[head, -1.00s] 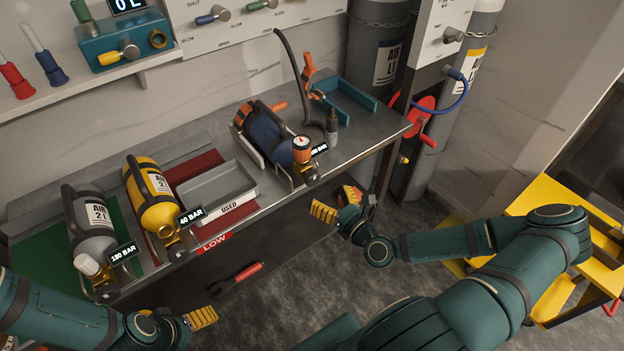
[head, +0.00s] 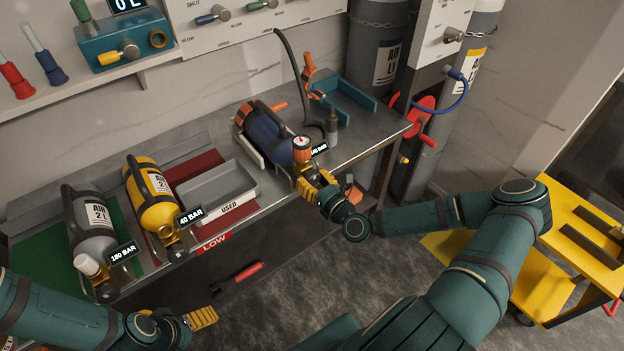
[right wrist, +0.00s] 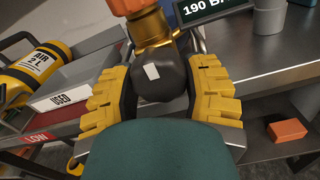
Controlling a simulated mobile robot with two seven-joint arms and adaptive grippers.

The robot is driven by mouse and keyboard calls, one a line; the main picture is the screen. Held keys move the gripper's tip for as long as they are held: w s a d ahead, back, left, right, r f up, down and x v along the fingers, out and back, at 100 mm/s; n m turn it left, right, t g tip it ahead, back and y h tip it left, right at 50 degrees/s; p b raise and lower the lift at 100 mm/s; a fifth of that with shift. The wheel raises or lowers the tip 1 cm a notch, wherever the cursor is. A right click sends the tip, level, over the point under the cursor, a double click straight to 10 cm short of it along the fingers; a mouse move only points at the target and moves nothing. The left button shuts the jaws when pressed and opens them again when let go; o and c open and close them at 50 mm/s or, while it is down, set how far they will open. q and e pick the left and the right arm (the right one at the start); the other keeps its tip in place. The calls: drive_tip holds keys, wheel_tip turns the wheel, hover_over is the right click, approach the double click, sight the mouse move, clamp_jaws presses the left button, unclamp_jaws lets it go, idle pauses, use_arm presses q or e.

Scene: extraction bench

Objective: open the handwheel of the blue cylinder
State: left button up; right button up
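The blue cylinder (head: 264,133) lies in a cradle on the bench, with a brass valve and an orange-capped gauge (head: 301,148) at its near end. In the right wrist view its black handwheel (right wrist: 158,78), with a white mark, sits between the two yellow fingers of my right gripper (right wrist: 160,70). The fingers stand on either side of it, very close, with no clear grip visible. In the head view my right gripper (head: 318,188) is at the valve and largely hides the handwheel. My left gripper (head: 200,317) is at bottom left, away from the cylinders; its opening is unclear.
A yellow cylinder (head: 153,195) and a grey cylinder (head: 92,228) lie to the left on the bench. A grey USED tray (head: 232,203) stands between the yellow and blue cylinders. A 190 BAR display (right wrist: 214,9) is beside the valve.

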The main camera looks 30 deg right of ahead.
drive_tip(key=shift+c, duration=1.4)
